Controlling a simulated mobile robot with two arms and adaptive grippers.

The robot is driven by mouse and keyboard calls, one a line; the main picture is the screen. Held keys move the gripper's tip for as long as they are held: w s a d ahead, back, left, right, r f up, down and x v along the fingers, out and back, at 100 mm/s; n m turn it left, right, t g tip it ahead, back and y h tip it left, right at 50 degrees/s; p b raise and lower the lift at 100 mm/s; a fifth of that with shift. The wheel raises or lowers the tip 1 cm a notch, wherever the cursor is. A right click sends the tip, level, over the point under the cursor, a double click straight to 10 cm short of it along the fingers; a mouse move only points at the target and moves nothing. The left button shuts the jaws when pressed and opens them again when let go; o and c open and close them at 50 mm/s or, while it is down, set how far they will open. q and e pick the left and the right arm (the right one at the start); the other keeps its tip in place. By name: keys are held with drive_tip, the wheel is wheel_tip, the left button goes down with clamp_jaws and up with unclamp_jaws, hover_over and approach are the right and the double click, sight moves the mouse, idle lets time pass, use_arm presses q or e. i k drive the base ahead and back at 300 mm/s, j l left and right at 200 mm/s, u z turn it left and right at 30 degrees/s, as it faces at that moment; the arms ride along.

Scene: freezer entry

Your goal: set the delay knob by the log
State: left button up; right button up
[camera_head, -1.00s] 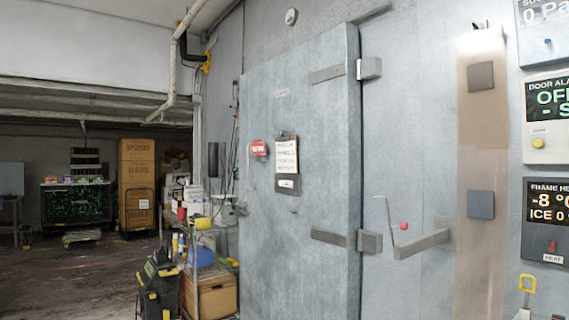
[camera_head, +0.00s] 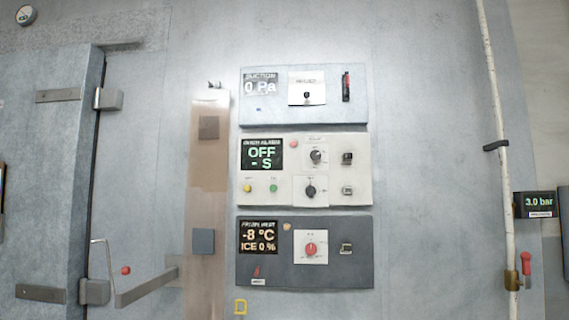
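The door alarm panel (camera_head: 344,197) is a white box on the wall in the middle of the head view. Its display (camera_head: 262,155) reads OFF and - S. It carries an upper black knob (camera_head: 316,156) and a lower black knob (camera_head: 310,190) on a white plate. Their labels are too small to read, so I cannot tell which is the delay knob or what they point at. A yellow button (camera_head: 247,188) and a green button (camera_head: 273,188) sit below the display. No log can be made out. Neither gripper is in view.
The suction panel (camera_head: 275,108), reading 0 Pa, is above. The frame heat panel (camera_head: 300,272), reading -8 °C and ICE 0 %, is below with a red knob (camera_head: 310,249). The freezer door (camera_head: 45,200) is left; a pipe (camera_head: 497,110) and 3.0 bar display (camera_head: 539,204) are right.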

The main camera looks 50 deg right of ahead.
sight(315, 155)
drive_tip(key=z, duration=0.4)
drive_tip(key=i+z, duration=0.1)
drive_tip(key=z, duration=0.25)
drive_tip(key=i+z, duration=0.1)
drive_tip(key=z, duration=0.7)
